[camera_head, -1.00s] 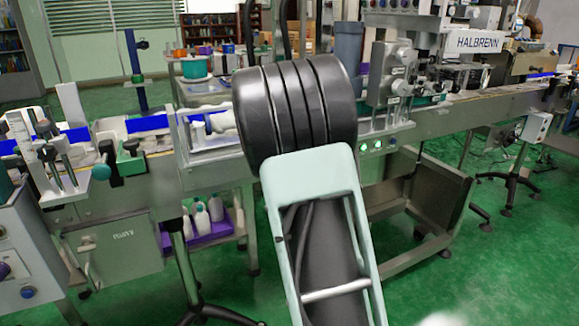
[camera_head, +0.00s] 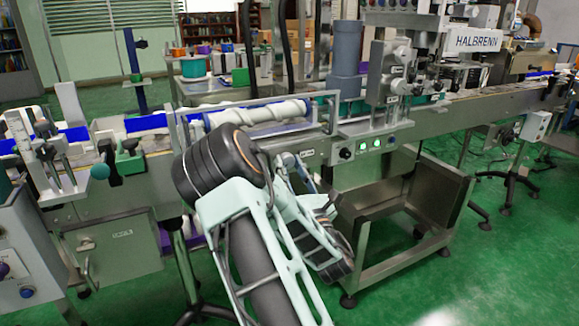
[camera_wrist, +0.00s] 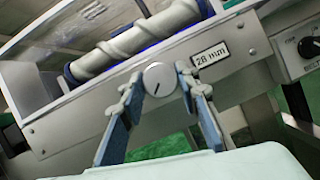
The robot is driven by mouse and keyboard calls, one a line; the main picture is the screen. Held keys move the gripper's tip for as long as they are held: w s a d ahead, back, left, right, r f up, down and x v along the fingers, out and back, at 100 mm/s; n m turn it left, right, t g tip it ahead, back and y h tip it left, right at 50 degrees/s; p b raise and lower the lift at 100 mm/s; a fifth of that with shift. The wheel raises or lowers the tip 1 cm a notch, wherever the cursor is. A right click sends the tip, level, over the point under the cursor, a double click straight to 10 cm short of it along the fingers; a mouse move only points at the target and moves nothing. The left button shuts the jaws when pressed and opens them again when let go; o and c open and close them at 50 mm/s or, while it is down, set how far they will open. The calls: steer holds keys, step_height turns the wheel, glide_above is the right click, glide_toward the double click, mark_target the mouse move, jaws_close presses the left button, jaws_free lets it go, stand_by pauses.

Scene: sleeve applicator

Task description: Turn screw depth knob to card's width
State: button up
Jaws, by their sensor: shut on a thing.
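The screw depth knob (camera_wrist: 159,79) is a round silver dial with a dark pointer mark near its lower edge, on the metal front panel below the screw. My gripper (camera_wrist: 158,74) has its two blue-grey fingers at the knob's left and right sides and is shut on it. A white card (camera_wrist: 210,55) reading "28 mm" is on the panel just right of the knob. The screw (camera_wrist: 135,40) is a pale spiral roller with blue ends. It also shows in the head view (camera_head: 255,112). My arm hides part of the panel there. No scale around the knob is legible.
In the head view, panel buttons (camera_head: 363,144) and an open metal bin (camera_head: 400,205) lie right of my arm. The conveyor (camera_head: 460,110) runs behind.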

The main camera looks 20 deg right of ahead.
mark_target(283, 119)
steer(key=shift+n+y, duration=1.2)
steer(key=shift+n, duration=1.2)
steer(key=o, duration=1.2)
steer(key=shift+c, duration=0.2)
step_height(283, 119, up, 10)
steer(key=shift+r, duration=0.1)
